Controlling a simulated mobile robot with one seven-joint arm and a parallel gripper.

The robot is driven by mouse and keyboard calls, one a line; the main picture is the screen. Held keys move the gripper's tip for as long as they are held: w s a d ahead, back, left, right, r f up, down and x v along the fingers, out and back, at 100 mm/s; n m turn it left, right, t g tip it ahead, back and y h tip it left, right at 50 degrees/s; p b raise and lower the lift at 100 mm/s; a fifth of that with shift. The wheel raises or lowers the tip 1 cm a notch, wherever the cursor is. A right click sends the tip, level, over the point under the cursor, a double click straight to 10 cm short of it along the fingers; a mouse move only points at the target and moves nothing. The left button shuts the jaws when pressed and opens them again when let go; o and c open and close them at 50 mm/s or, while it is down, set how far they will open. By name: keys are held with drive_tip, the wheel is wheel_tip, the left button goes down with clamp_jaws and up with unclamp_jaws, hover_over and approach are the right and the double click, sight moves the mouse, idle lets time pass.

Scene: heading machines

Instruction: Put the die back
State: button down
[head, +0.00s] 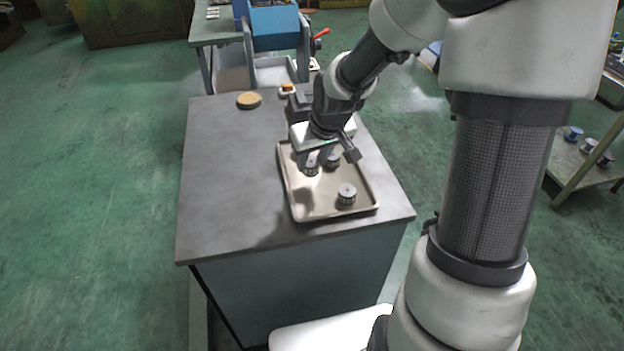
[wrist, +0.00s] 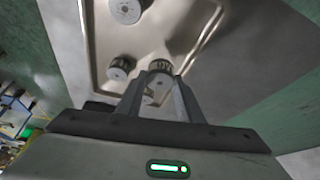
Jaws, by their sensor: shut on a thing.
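A shallow beige tray (head: 300,208) lies on the grey top of a bench. My gripper (head: 312,166) is over the tray and shut on a small round metal die (head: 311,171). In the wrist view the held die (wrist: 160,66) has a ridged side and sits between the two fingertips (wrist: 160,78). I cannot tell whether it touches the tray floor. A second die (head: 333,161) stands beside it, partly hidden by my gripper. A third die (head: 347,193) with a pale top stands near the tray's front right corner. The wrist view also shows both other dies.
The bench top (head: 228,180) is bare left of the tray. A round tan disc (head: 249,100) and a small orange-topped item (head: 287,88) lie at its far end. A blue machine (head: 275,28) stands behind. A low shelf (head: 585,165) with several round pieces is at right.

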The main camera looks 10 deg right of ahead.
sight(315, 167)
drive_tip(key=shift+f+b, duration=0.4)
drive_tip(key=shift+f, duration=1.9)
drive_tip(key=shift+f, duration=0.2)
drive_tip(key=c, duration=1.2)
unclamp_jaws()
drive_tip(key=shift+s+r, duration=0.1)
drive_tip(key=shift+r, duration=0.4)
drive_tip(key=p+v, duration=0.4)
drive_tip(key=v, duration=0.7)
drive_tip(key=shift+s+r, duration=0.1)
drive_tip(key=shift+r, duration=0.05)
